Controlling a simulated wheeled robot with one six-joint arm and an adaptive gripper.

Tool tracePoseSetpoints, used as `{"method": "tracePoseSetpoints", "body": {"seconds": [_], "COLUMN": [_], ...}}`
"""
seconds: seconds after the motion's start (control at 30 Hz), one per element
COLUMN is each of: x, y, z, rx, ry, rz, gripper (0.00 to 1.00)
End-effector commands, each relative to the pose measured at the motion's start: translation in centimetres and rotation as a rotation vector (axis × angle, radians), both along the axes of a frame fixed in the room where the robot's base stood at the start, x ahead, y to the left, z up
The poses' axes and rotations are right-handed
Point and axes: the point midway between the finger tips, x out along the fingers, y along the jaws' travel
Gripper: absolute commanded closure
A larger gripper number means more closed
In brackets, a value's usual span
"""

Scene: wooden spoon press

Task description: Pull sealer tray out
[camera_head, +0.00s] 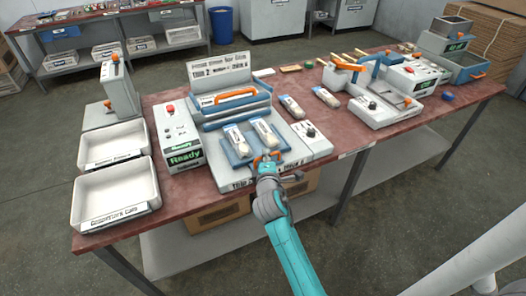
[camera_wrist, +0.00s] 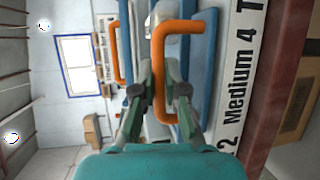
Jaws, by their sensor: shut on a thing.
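The sealer (camera_head: 229,85) stands on the red-brown table, with a raised label board and an orange handle on its upper part. The sealer tray (camera_head: 236,160) is blue and sits at its front, with two pale packages (camera_head: 264,132) on it. The tray's orange handle (camera_wrist: 180,28) is close in the wrist view. My gripper (camera_head: 267,160) is at the tray's front edge, shut on this handle, with a finger on each side of the bar in the wrist view (camera_wrist: 163,82). The fingers hide part of the handle.
A control box reading "Ready" (camera_head: 182,155) stands left of the sealer, and a small knob box (camera_head: 312,137) stands right of it. Two white bins (camera_head: 116,190) are at the far left. Two more packages (camera_head: 292,106) lie behind right. The floor before the table is open.

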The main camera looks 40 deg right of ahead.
Motion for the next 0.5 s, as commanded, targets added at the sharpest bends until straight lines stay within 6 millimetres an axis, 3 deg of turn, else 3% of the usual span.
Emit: {"method": "tracePoseSetpoints", "body": {"seconds": [0.27, 0.3, 0.4, 0.5], "x": [-0.39, -0.40, -0.37, -0.32], "y": [0.00, 0.00, 0.00, 0.00], "z": [-0.31, -0.32, -0.32, -0.25], "rx": [0.001, 0.001, 0.002, 0.002], "ry": [0.007, 0.007, 0.007, 0.006], "rz": [-0.004, -0.004, -0.003, -0.003], "gripper": [1.00, 0.84, 0.63, 0.63]}}
